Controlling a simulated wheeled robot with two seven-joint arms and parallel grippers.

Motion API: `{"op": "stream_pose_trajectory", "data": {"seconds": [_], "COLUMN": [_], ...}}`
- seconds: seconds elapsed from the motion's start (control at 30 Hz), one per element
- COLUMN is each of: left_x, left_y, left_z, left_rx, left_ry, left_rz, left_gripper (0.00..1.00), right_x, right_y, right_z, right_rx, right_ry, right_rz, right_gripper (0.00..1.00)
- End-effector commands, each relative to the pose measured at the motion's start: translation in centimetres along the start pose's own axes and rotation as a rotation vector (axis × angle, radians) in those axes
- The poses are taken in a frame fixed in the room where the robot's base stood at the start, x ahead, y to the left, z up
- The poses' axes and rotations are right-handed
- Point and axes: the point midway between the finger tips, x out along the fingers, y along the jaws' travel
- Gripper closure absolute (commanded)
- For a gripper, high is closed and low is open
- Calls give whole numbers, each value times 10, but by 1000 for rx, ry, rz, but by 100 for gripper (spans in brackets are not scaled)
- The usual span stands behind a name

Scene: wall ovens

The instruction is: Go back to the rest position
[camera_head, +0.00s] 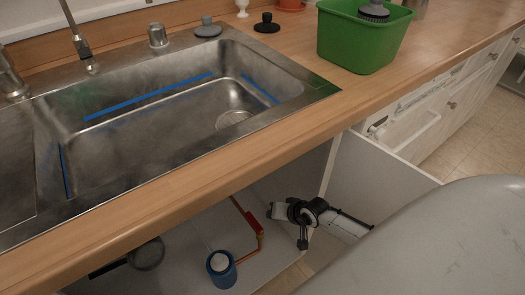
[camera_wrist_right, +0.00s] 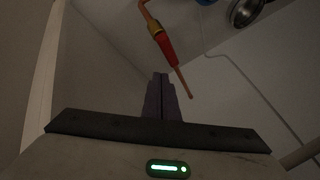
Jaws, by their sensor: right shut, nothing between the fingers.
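My right gripper (camera_head: 281,211) is low in the open cabinet under the sink, at the end of my right arm beside the cabinet's side panel. In the right wrist view its dark fingers (camera_wrist_right: 160,84) are together, with nothing between them. A copper pipe with a red and yellow part (camera_wrist_right: 164,45) lies just beyond the fingertips in that view. The red part also shows in the head view (camera_head: 253,221), left of the gripper; a gap seems to separate them, but contact is hard to judge. My left gripper is not in view.
The wooden counter edge (camera_head: 200,190) runs above the gripper. An open cabinet door (camera_head: 375,180) stands to its right. A blue can (camera_head: 222,272) stands in the cabinet to the left. The sink (camera_head: 160,105) and a green tub (camera_head: 362,42) are above.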

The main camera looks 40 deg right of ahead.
Motion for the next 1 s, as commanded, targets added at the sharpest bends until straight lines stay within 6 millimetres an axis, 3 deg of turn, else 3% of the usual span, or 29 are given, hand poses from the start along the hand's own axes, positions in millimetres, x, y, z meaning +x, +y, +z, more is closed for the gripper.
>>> {"op": "stream_pose_trajectory", "data": {"seconds": [0.3,0.43,0.6,0.7,0.83,1.0], "left_x": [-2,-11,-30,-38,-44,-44], "left_y": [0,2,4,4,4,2], "left_z": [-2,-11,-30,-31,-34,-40], "left_rx": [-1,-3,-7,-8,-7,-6], "left_ry": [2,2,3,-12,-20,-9], "left_rz": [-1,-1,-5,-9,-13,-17], "left_gripper": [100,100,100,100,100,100], "right_x": [-5,-25,-93,-142,-192,-219], "right_y": [-1,-18,-66,-92,-116,-127], "right_z": [3,34,104,132,147,150], "right_rx": [-7,-110,-398,-560,-716,-806], "right_ry": [-3,-21,-27,0,46,80], "right_rz": [-2,-29,-110,-149,-170,-171], "right_gripper": [100,100,100,100,100,100]}}
